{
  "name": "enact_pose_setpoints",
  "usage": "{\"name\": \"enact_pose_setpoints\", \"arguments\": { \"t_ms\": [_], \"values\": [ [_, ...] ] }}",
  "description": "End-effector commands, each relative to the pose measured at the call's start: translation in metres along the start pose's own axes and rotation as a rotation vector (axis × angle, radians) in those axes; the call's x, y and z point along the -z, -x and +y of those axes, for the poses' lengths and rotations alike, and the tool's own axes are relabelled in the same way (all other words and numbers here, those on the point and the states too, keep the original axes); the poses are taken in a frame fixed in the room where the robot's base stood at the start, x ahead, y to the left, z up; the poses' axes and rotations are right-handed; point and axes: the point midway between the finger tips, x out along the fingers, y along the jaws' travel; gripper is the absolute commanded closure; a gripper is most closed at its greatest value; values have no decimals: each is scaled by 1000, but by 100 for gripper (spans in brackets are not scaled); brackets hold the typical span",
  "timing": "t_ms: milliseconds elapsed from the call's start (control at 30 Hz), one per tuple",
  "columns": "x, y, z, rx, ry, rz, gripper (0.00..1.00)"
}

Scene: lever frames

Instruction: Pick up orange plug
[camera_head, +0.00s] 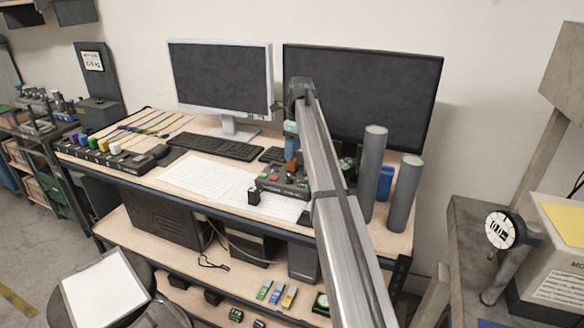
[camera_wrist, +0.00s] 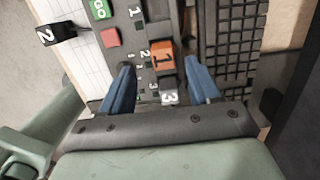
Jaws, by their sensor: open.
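My gripper is open and holds nothing.
The panel carries a red button (camera_wrist: 110,37), a green block (camera_wrist: 101,9) and a light piece marked 3 (camera_wrist: 168,98). A keyboard (camera_wrist: 222,50) is close on the right. Grey cylinders (camera_head: 371,175) stand right of my arm.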

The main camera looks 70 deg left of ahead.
Motion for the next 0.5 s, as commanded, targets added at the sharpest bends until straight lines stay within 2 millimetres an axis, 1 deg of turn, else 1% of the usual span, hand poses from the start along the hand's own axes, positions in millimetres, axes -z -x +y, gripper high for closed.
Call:
{"name": "enact_pose_setpoints", "arguments": {
  "t_ms": [167,267,500],
  "values": [
    [0,-8,0,0,0,0,38],
    [1,-16,-1,0,0,1,38],
    [2,-48,-3,0,0,1,38]
  ]
}}
